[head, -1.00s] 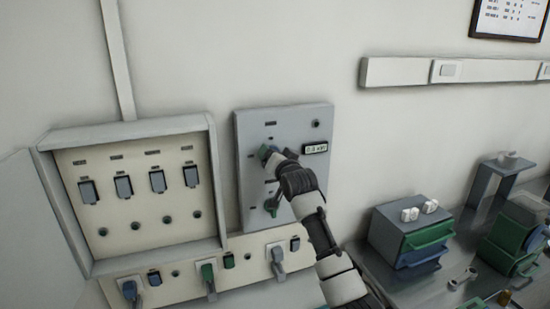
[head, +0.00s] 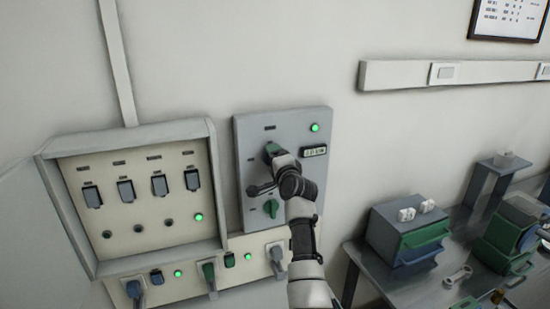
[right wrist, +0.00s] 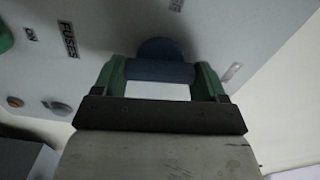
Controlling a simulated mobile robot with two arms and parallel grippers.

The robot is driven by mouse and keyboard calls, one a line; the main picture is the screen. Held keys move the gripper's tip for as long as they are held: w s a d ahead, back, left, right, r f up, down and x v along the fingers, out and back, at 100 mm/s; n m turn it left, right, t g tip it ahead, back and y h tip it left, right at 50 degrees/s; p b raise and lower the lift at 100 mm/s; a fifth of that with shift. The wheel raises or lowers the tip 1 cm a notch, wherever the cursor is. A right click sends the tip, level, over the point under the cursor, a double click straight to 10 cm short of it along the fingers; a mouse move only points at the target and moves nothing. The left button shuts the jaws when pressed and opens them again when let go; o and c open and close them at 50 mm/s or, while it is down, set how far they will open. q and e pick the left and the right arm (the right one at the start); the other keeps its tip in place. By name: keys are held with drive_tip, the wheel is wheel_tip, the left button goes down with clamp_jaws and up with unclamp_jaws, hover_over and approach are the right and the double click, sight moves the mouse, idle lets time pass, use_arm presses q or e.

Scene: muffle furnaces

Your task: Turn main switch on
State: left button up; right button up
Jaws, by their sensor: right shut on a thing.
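The green lower knob (head: 271,208) is apart from the gripper. My left gripper is not in view.
A fuse box (head: 150,240) with several switches stands left of the panel, with one green lamp lit. Below, a socket strip (head: 212,262) holds plugs and lit green lamps. A bench with a drawer unit (head: 408,232) is at the right.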

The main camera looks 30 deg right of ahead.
drive_tip(key=shift+m+p, duration=0.3)
drive_tip(key=shift+m, duration=0.5)
drive_tip(key=o, duration=0.9)
drive_tip(key=shift+b+v, duration=1.75)
drive_tip(key=shift+v, duration=3.65)
drive_tip(key=shift+d, duration=0.1)
